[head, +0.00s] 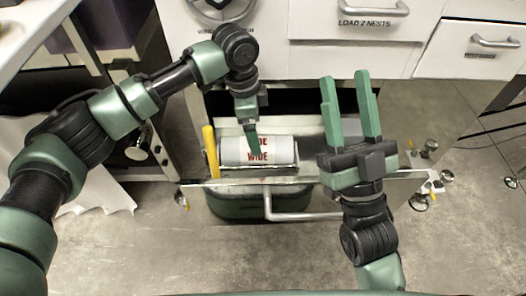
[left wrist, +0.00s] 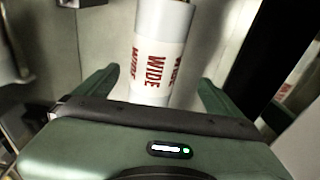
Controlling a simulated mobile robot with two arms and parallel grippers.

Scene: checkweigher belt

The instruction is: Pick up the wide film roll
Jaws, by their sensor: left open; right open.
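The wide film roll (head: 277,150) is a white cylinder with red "WIDE" lettering, lying sideways in the open drawer. It also shows in the left wrist view (left wrist: 160,45), running up the picture between my left fingers. My left gripper (head: 254,142) comes down over the roll in the head view, its fingers open. In the left wrist view one finger is on each side of the roll, with gaps visible; I cannot tell how deep they reach. My right gripper (head: 346,76) is open and empty, right of the roll, fingers pointing away from me.
The open drawer's front panel (head: 230,183) has a bar handle (head: 300,215) facing me. A yellow upright piece (head: 210,150) stands just left of the roll. A dark green bin (head: 235,207) is below. Closed drawers (head: 345,55) are behind. Floor is clear at lower right.

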